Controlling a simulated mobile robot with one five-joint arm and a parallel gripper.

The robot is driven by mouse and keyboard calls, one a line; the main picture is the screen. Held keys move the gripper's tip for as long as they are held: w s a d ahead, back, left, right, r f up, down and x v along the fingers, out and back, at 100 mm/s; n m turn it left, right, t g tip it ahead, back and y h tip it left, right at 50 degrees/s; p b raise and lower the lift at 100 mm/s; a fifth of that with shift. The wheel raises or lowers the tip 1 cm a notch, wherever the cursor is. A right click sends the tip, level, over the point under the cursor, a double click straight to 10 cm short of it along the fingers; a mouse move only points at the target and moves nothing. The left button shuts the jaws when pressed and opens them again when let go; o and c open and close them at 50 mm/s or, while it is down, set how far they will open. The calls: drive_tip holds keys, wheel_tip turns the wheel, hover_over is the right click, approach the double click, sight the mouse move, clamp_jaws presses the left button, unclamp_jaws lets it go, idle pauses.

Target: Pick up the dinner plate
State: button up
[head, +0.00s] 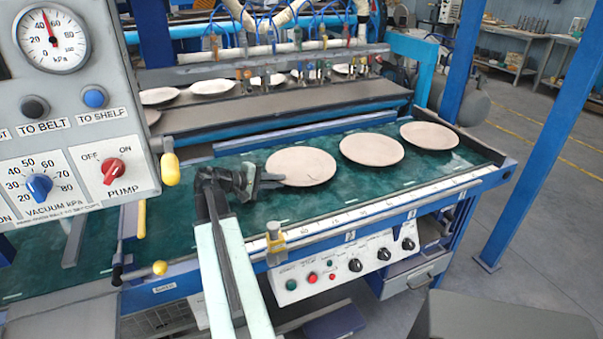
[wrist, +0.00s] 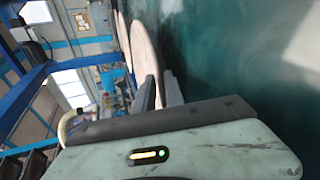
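Three pale pinkish plates lie on the green belt in the head view: the nearest plate (head: 303,167), a middle one (head: 371,150) and a far right one (head: 429,135). My gripper (head: 272,181) is low over the belt at the nearest plate's left edge, its fingers pointing right. In the wrist view the nearest plate (wrist: 142,52) appears nearly edge-on, and its near rim reaches between the fingers of my gripper (wrist: 161,88). The fingers stand apart. I cannot tell whether either one touches the rim.
A grey control panel (head: 75,110) with a gauge and knobs fills the left of the head view. A white ruled rail (head: 370,211) runs along the belt's front edge. Behind, several plates lie under a row of suction cups. Blue posts (head: 535,140) stand at right.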

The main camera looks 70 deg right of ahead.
drive_tip(key=shift+x, duration=1)
clamp_jaws()
idle(0.8)
wheel_tip(320, 180, up, 10)
drive_tip(key=p, duration=1)
drive_tip(key=shift+r, duration=0.2)
